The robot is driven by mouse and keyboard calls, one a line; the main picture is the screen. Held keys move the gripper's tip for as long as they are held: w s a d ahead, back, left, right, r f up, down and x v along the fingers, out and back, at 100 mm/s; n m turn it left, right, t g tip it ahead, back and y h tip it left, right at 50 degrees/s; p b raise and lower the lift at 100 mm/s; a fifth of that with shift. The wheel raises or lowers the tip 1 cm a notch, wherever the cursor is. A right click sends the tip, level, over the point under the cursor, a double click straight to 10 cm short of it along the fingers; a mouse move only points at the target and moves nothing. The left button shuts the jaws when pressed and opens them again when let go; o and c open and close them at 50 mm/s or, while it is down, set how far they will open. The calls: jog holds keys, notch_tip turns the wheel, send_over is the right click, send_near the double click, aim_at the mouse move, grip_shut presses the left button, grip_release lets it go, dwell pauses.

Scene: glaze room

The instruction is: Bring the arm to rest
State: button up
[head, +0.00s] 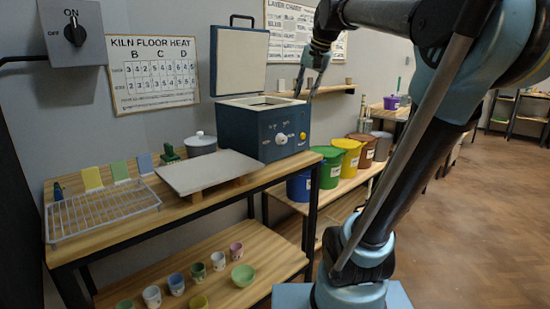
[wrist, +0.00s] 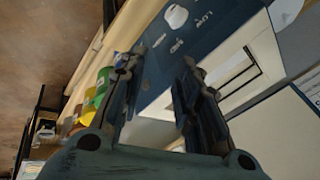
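My arm reaches across the right of the head view, and my gripper (head: 304,92) hangs, pointing down, at the right side of the small blue kiln (head: 240,132). The kiln's lid (head: 240,62) stands open. In the wrist view my gripper (wrist: 157,64) has its two dark fingers well apart with nothing between them. The kiln (wrist: 205,35) lies just beyond the fingers there, with its pale rim and opening to the right. I cannot tell whether a finger touches the kiln.
The workbench (head: 120,226) holds a wire rack (head: 100,210), a grey slab (head: 208,171) and a grey lidded pot (head: 200,144). Several cups and bowls stand on its lower shelf (head: 220,250). Coloured buckets, including a yellow one (head: 348,155), stand right of the kiln. Floor (head: 480,220) at right is clear.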

jog(key=s+d+f+n+h, duration=0.1)
jog(key=s+d+f, duration=0.2)
jog(key=s+f, duration=0.5)
jog(key=s+d+f+n+g, duration=0.1)
jog(key=s+f, duration=0.7)
jog(key=f, duration=0.9)
jog(key=s+d+f+n+g+h, duration=0.1)
jog(key=s+d+f, duration=0.3)
jog(key=s+f, duration=0.4)
notch_tip(320, 180, down, 4)
jog(key=shift+d+f+n+h, duration=0.25)
jog(key=shift+d+n+h, duration=0.1)
jog(key=shift+n, duration=0.25)
jog(key=shift+w+f, duration=0.2)
jog(key=shift+w, duration=0.3)
